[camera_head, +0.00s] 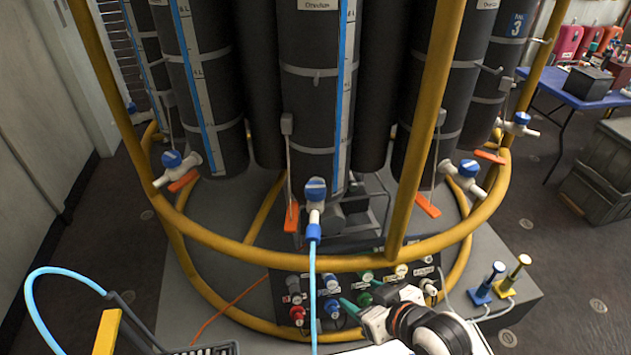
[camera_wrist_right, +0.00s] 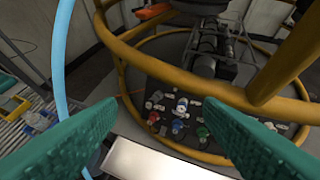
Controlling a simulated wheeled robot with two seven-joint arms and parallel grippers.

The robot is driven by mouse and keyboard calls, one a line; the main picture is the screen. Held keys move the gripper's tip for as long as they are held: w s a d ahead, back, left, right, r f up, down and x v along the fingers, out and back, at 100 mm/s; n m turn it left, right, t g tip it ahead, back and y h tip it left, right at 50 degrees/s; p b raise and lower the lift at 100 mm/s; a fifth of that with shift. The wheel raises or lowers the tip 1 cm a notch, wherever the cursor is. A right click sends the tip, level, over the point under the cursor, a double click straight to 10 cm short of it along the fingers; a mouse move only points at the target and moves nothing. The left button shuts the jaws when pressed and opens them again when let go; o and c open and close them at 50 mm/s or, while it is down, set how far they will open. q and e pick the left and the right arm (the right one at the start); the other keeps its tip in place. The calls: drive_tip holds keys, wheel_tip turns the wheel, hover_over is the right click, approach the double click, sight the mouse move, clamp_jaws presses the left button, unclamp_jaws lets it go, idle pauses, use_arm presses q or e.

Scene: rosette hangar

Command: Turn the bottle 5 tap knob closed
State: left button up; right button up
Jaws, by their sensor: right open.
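Tall dark bottles stand in a ring, with white taps and blue knobs low on them. The centre tap (camera_head: 316,190) has a blue knob with a white stripe, and a light-blue hose (camera_head: 313,270) hangs from its outlet. Other taps show at the left (camera_head: 173,159), right (camera_head: 468,170) and far right (camera_head: 521,119). I cannot read which bottle is number 5; one at the right is marked 3. My right gripper (camera_head: 360,301) is open and empty, below and right of the centre tap. Its green fingers (camera_wrist_right: 158,108) are wide apart in the wrist view. My left gripper is not in view.
A yellow tubular frame (camera_head: 340,263) circles the bottles, with an upright (camera_head: 428,130) right of the centre tap. A panel of coloured connectors (camera_head: 345,285) lies below. Blue and gold posts (camera_head: 487,284) stand at the right. A blue table (camera_head: 560,92) stands farther back.

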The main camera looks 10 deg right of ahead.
sight(322, 193)
drive_tip(key=w+r+n+t+y, duration=0.1)
drive_tip(key=w+r+t+y, duration=0.45)
drive_tip(key=r, duration=0.75)
drive_tip(key=shift+t+h, duration=0.35)
drive_tip(key=shift+h, duration=0.4)
drive_tip(key=x, duration=0.5)
drive_tip(key=p+x, duration=0.1)
drive_tip(key=x, duration=0.3)
drive_tip(key=p+x, duration=0.1)
drive_tip(key=x, duration=0.4)
drive_tip(key=shift+w+d+f, duration=0.15)
drive_tip(key=shift+w+f, duration=0.1)
drive_tip(key=shift+w, duration=0.2)
drive_tip(key=shift+c, duration=0.5)
